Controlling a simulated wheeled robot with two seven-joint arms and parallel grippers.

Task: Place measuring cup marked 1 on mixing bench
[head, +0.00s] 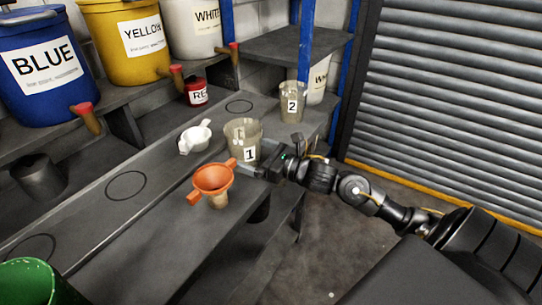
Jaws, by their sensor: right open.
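The measuring cup marked 1 (240,133) is a clear, tan-tinted cup with a white label, upright on the long grey bench (150,215). I take this bench, with its black circle outlines, to be the mixing bench. My right gripper (254,170) comes in from the right, low at the cup's front right side. It is open; whether its fingers are around the cup or only beside it I cannot tell. The cup's lower part is partly hidden by the gripper and the orange funnel. My left gripper is not in view.
An orange funnel (213,179) stands just in front of the cup, close to my gripper. A white cup (196,137) is left of it. The measuring cup marked 2 (292,104) and a red jar (197,92) stand behind. Bare bench lies around the left circle (125,186).

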